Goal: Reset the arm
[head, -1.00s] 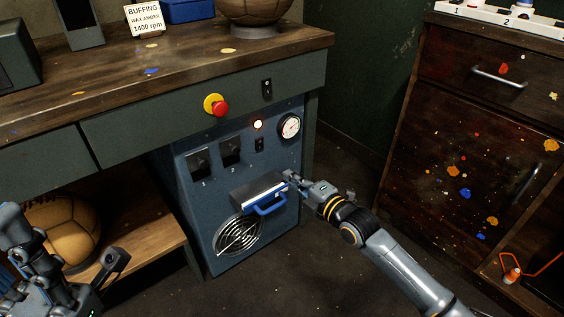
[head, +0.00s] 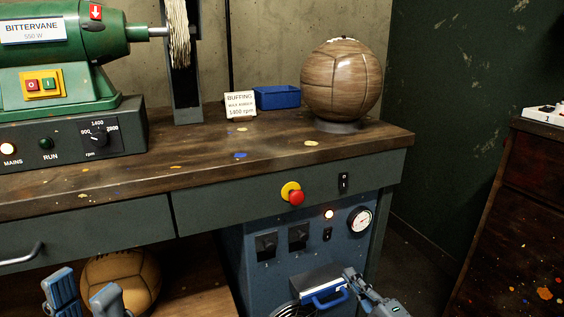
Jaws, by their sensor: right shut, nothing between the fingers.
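My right gripper (head: 353,281) is at the bottom of the head view, shut and empty. Its fingertips are close to the right end of the blue handle (head: 327,297) of the grey drawer (head: 312,280) on the blue cabinet; I cannot tell whether they touch it. My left gripper (head: 83,294) is at the bottom left, its two fingers upright and apart, in front of the tan leather ball (head: 138,272) on the lower shelf. Its lower part is out of view.
A wooden bench (head: 205,160) carries a green buffing machine (head: 60,40), a sign (head: 240,105), a blue tray (head: 277,98) and a brown ball (head: 341,80) on a stand. The blue cabinet (head: 285,222) is under it. A dark chest (head: 520,230) stands right.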

